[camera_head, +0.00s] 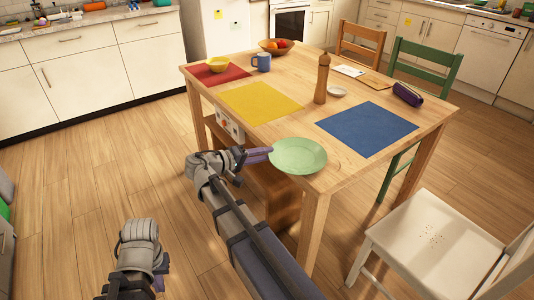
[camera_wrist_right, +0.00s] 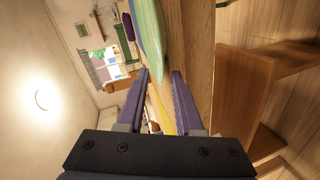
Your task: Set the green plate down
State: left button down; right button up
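The green plate (camera_head: 298,155) lies flat, as far as I can see, at the near left edge of the wooden table. Its left rim seems to reach slightly past the edge. In the right wrist view the plate (camera_wrist_right: 150,35) shows nearly edge-on just past the fingertips. My right gripper (camera_head: 262,153) is beside the plate's left rim. Its purple fingers (camera_wrist_right: 160,75) stand apart with a clear gap, and they do not clamp the plate. My left gripper (camera_head: 135,288) is low at the bottom of the head view, away from the table; its fingers are mostly hidden.
A pepper mill (camera_head: 322,80) stands mid-table. A white chair (camera_head: 430,240) is at the right.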

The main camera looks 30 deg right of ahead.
jog(key=p+v, duration=0.2)
jog(key=v, duration=0.8)
jog(key=shift+a, duration=0.25)
jog(key=shift+s+r, duration=0.1)
jog(key=shift+c, duration=0.6)
jog(key=d+m+y+p, duration=0.1)
jog(key=p, duration=0.1)
jog(key=d+r+y+p, duration=0.1)
jog(key=p, duration=0.1)
jog(key=s+d+m+g+p, duration=0.1)
jog(key=p, duration=0.1)
jog(key=shift+s+d+r+m+y+p, duration=0.1)
jog(key=shift+d+r+m+y+p, duration=0.05)
jog(key=shift+d+m+y+p, duration=0.2)
grip_shut()
notch_tip(320, 180, up, 6)
jog(key=s+d+m+y+p, duration=0.2)
jog(key=s+m+y+p, duration=0.1)
jog(key=m+y+p, duration=0.9)
jog(key=p, duration=0.5)
jog(key=shift+r+p, duration=0.2)
jog(key=shift+p, duration=0.15)
